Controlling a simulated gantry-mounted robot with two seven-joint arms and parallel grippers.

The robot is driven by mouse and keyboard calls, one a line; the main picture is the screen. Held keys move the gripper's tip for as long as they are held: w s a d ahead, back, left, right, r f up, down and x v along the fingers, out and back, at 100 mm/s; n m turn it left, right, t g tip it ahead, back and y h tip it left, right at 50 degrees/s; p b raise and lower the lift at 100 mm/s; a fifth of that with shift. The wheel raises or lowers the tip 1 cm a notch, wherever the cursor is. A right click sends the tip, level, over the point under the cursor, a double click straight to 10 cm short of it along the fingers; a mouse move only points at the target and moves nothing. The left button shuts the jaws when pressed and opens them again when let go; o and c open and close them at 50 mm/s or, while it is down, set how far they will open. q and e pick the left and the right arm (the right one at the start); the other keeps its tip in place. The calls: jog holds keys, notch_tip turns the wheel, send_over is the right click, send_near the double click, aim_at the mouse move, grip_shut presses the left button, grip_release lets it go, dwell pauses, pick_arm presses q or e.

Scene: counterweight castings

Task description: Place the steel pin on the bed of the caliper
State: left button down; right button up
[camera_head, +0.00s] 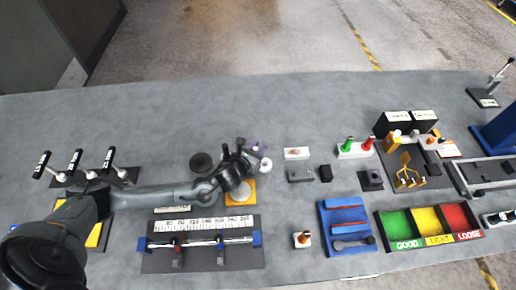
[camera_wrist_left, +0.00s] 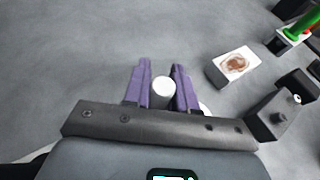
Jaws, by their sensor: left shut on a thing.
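My left gripper (camera_head: 256,149), with purple fingers, is shut on the steel pin (camera_wrist_left: 163,92). In the left wrist view the pin shows as a pale round end between the fingers (camera_wrist_left: 161,90). In the head view the pin cannot be clearly made out. The gripper is over the grey table, behind and to the right of the caliper. The caliper (camera_head: 205,262), a dark plate with a white number scale, a rail and blue ends, lies at the front left, apart from the gripper. My right gripper is not in view.
Right of the gripper are a white block with a brown mark (camera_head: 297,153) and a dark grey block (camera_head: 300,175). A blue tray (camera_head: 345,210) and a green, yellow and red sorting tray (camera_head: 432,245) lie further right. The table behind the gripper is clear.

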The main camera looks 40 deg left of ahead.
pick_arm(q)
jog(key=c, duration=0.9)
grip_release()
jog(key=shift+f, duration=0.1)
jog(key=shift+s+r, duration=0.15)
jog(key=shift+r, duration=0.1)
jog(key=v, duration=1.1)
jog(key=shift+s+r+p, duration=0.1)
jog(key=shift+s+p, duration=0.2)
jog(key=shift+p, duration=0.1)
